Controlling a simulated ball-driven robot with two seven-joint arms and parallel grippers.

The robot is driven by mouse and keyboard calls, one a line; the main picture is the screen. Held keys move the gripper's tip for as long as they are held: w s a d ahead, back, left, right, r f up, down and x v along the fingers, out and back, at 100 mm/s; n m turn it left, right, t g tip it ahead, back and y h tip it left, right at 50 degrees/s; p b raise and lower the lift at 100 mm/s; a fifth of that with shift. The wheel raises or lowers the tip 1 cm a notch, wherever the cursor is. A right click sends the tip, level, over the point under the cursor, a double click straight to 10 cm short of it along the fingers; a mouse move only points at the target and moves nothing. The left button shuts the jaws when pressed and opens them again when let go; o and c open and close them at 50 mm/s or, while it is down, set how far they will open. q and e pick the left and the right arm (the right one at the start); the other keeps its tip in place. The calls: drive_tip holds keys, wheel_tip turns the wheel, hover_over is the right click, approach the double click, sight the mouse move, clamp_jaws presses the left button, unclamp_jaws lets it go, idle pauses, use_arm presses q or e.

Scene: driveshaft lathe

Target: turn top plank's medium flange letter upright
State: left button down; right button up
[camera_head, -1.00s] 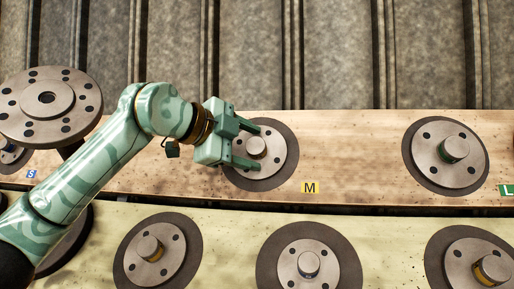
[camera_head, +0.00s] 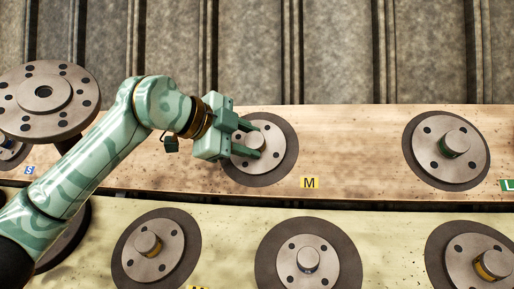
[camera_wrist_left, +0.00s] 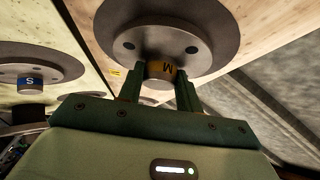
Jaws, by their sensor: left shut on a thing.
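The medium flange (camera_head: 280,167) lies on the top plank (camera_head: 350,133), a grey disc on a dark round base. It is left of the plank's yellow M label (camera_head: 309,183). My left gripper (camera_head: 250,139) reaches it from the left, with its fingers shut on either side of the flange's central hub. In the left wrist view the flange (camera_wrist_left: 200,42) hangs above the fingers (camera_wrist_left: 160,90). The hub (camera_wrist_left: 162,69) between them has a yellow band with a black M, which looks tilted there. The right gripper is not in view.
A flange with a green band (camera_head: 445,150) sits right on the top plank, near a green L label (camera_head: 508,185). Several flanges stand on the lower, paler plank (camera_head: 220,235). A large holed disc (camera_head: 45,97) stands high at the left, near my left arm.

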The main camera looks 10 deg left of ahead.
use_arm(q)
drive_tip(key=shift+r+m+g+p, duration=0.2)
drive_tip(key=shift+m+g+p, duration=0.1)
drive_tip(key=shift+p, duration=0.35)
drive_tip(key=shift+s+m+g+p, duration=0.1)
drive_tip(key=shift+m+g+p, duration=0.3)
drive_tip(key=shift+p, duration=0.45)
drive_tip(key=shift+f+m+g+y+p, duration=0.25)
drive_tip(key=shift+m+y+p, duration=0.35)
drive_tip(key=shift+p, duration=0.7)
drive_tip(key=shift+d+f+m+g+p, duration=0.15)
drive_tip(key=shift+m+g+p, duration=0.1)
drive_tip(key=shift+m+p, duration=0.15)
drive_tip(key=c, duration=0.9)
unclamp_jaws()
